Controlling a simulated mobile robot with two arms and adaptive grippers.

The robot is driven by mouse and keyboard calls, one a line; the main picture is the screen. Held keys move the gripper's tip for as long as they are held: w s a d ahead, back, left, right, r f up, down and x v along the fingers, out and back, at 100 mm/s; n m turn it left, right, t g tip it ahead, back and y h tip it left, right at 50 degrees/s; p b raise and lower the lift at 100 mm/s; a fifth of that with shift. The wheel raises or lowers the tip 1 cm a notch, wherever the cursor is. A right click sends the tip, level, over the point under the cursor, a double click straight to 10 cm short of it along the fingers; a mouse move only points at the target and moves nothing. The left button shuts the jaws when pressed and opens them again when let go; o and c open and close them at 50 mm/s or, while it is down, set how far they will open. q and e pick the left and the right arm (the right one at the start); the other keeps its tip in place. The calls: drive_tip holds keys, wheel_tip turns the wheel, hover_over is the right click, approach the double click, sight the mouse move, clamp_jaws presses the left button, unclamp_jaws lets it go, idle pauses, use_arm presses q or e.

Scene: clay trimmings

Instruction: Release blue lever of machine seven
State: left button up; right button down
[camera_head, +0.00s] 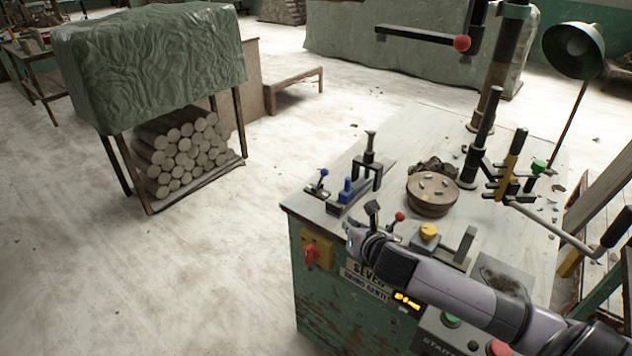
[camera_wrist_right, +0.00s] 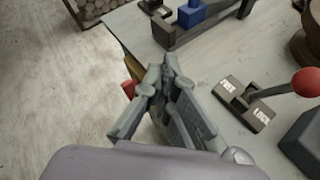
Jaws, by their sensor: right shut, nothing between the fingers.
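Machine seven (camera_head: 318,288) is a green cabinet with a pale worktop and a "SEVEN" label on its front. A small lever with a blue knob (camera_head: 324,173) stands at the left corner of the top, beside a blue block (camera_head: 347,190) on a dark base. The blue block also shows at the top of the right wrist view (camera_wrist_right: 190,13). My right gripper (camera_head: 372,208) is shut and empty near the worktop's front edge, apart from the blue-knobbed lever and to its right. My left gripper is out of view.
A red-ball lever (camera_head: 399,216) sits close right of my right gripper, on a plate with worn lock lettering. A yellow knob (camera_head: 428,231), a clay-topped wheel (camera_head: 430,195) and upright posts stand further right. A red switch (camera_head: 311,254) is on the front.

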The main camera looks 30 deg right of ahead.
sight(333, 204)
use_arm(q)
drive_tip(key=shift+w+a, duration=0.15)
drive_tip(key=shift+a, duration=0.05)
use_arm(e)
drive_tip(key=w+r+n, duration=0.1)
drive_tip(key=r+n, duration=0.1)
drive_tip(key=w+d+r+n+t, duration=0.1)
drive_tip(key=r, duration=0.1)
drive_tip(key=shift+w+n, duration=0.4)
drive_tip(key=shift+f, duration=0.1)
drive_tip(key=x, duration=1)
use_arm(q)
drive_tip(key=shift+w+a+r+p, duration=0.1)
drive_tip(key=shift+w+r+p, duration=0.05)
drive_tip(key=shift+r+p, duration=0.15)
use_arm(e)
drive_tip(key=shift+w+d+r, duration=0.15)
drive_tip(key=shift+w, duration=0.5)
drive_tip(key=shift+w+d+r, duration=0.1)
drive_tip(key=shift+w+d, duration=0.05)
drive_tip(key=shift+w, duration=0.5)
drive_tip(key=shift+w+d+r, duration=0.1)
drive_tip(key=shift+w+r, duration=0.05)
drive_tip(key=shift+w, duration=0.5)
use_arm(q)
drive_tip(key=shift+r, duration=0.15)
use_arm(e)
drive_tip(key=shift+r, duration=0.1)
